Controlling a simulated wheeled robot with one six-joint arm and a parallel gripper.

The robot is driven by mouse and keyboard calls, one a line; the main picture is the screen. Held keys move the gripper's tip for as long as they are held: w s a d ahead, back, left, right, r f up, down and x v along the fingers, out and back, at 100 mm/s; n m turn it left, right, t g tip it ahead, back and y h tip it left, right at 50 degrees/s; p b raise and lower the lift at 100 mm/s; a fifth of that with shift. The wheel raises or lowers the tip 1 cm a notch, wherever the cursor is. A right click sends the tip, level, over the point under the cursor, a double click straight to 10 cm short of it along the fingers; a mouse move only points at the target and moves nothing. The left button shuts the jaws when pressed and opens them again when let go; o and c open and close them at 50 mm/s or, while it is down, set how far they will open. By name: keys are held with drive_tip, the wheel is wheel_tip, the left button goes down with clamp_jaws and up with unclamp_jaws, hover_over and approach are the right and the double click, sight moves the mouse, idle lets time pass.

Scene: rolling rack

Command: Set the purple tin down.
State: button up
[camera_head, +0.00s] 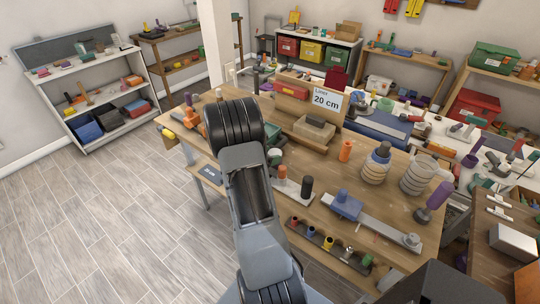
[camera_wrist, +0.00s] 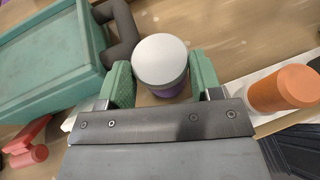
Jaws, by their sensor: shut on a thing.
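In the wrist view the purple tin (camera_wrist: 160,62) shows its round grey lid, with a bit of purple body below it. My gripper (camera_wrist: 163,82) has its green-padded fingers on either side of the tin and is shut on it. The tin is over the wooden workbench (camera_wrist: 227,48); I cannot tell whether its base touches the top. In the head view my arm hides the tin and the fingers.
A green case (camera_wrist: 52,62) with a dark handle lies close left of the tin. An orange cylinder (camera_wrist: 285,88) on a pale strip stands close right. The bench (camera_head: 385,205) also bears a cardboard bin (camera_head: 318,128), a blue clamp-like tool (camera_head: 347,206) and ringed jars (camera_head: 375,166).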

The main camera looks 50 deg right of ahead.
drive_tip(key=shift+f, duration=0.15)
drive_tip(key=shift+f, duration=0.15)
drive_tip(key=o, duration=1)
